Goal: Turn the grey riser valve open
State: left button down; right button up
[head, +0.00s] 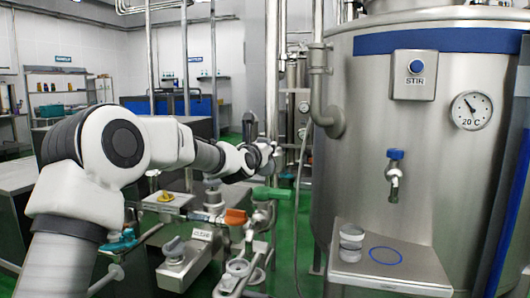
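My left arm reaches in from the left, and my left gripper (264,152) is at its far end, in front of the vertical steel riser pipe (272,75). The gripper is small and seen from behind, so I cannot tell whether its fingers are open or shut. A dark grey upright lever-like piece (249,125) shows just above the gripper, beside the pipe. It looks like the grey riser valve's handle, but I cannot tell for sure, nor whether the gripper touches it. The valve body is hidden behind the gripper. My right gripper is not in view.
A large steel tank (430,140) with a blue tap (394,170) stands right. Its shelf (405,266) holds stacked cups (350,242).

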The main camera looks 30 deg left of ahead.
pick_arm(q)
jog(key=shift+f, duration=0.15)
jog(key=c, duration=0.7)
grip_release()
jog(key=shift+s, duration=0.1)
jog(key=v, duration=1.1)
jog(key=shift+s+d, duration=0.15)
jog(key=shift+s, duration=0.25)
